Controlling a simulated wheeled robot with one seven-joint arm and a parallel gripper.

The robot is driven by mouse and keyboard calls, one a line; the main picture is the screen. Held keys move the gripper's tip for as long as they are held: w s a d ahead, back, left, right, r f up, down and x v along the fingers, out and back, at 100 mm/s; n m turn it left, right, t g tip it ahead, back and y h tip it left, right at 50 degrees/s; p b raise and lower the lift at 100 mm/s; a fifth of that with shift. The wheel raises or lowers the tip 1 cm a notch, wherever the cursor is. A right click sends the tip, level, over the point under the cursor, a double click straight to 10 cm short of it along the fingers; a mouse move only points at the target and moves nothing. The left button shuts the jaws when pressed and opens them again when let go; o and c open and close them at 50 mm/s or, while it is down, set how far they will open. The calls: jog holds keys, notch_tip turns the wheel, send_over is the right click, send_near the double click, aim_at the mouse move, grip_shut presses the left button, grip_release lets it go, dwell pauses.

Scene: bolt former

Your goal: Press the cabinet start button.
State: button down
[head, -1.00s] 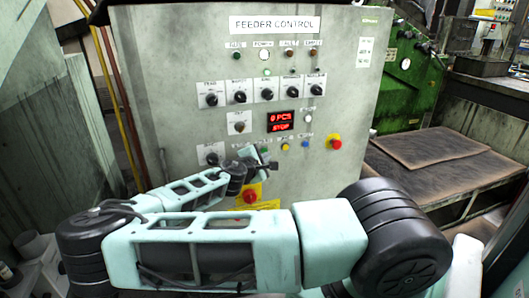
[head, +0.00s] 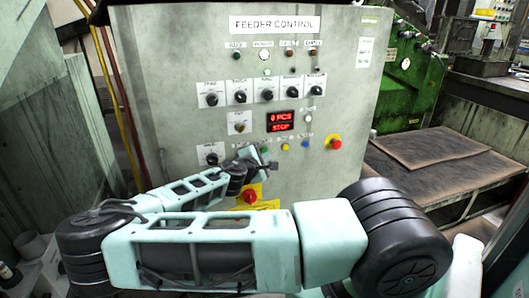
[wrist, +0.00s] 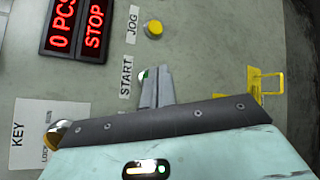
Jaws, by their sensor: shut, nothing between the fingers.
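The grey feeder control cabinet (head: 350,100) stands in front of me. Its start button (wrist: 143,75), small and green, sits beside the START label (wrist: 126,77) in the wrist view, partly hidden by my fingers. In the head view a green button (head: 264,149) shows just above my gripper tip. My gripper (wrist: 157,72) is shut and empty, its fingertips right beside the start button in the picture. I cannot tell whether they touch it. My gripper (head: 271,165) also shows in the head view, close to the panel.
The red display (head: 281,121) reads STOP. A yellow jog button (wrist: 154,28) is close to the start button. Blue (head: 305,144) and red (head: 335,143) buttons sit to the right. A red knob on yellow (head: 250,196) lies below my gripper. A table (head: 430,150) stands right.

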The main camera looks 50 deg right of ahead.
jog(key=shift+w+d, duration=0.25)
jog(key=shift+w, duration=0.1)
